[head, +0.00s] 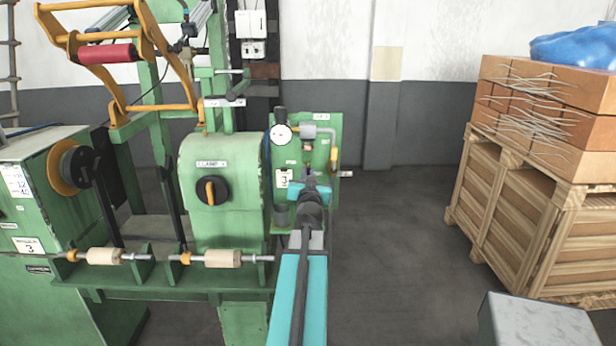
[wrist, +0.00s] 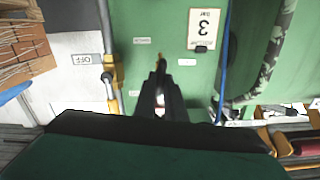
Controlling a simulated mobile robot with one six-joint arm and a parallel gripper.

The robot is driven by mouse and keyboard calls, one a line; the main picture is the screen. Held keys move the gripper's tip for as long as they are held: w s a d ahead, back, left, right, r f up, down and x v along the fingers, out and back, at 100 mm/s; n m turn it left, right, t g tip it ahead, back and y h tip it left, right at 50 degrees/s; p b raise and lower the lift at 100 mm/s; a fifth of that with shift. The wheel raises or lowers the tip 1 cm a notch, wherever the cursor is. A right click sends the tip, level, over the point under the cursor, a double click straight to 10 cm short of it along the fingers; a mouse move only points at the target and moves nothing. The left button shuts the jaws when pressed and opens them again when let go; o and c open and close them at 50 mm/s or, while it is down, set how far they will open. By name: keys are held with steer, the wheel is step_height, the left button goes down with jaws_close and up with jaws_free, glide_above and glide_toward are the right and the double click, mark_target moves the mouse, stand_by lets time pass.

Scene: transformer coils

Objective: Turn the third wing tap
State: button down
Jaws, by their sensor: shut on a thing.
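My gripper (head: 309,178) is at the lower middle of this panel. In the wrist view my gripper (wrist: 161,85) is shut on a small part at the panel, which I take to be the wing tap. A small brassy bit (wrist: 161,64) shows at the jaw tips. The jaws hide most of the tap, so its turned angle cannot be told.
A pipe with a yellow part (head: 334,154) runs close to the right of my gripper. The green winding machine (head: 225,165) stands to the left. A wooden crate (head: 525,215) with stacked boxes stands at right. The floor between is clear.

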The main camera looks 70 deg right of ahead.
steer(key=shift+s+d+f+m, duration=0.1)
steer(key=shift+m, duration=2.55)
steer(key=shift+s+a+f+m, duration=0.1)
steer(key=shift+m, duration=2.6)
steer(key=shift+s+d+f+m, duration=0.1)
steer(key=shift+m, duration=2.55)
steer(key=c, duration=1.8)
jaws_free()
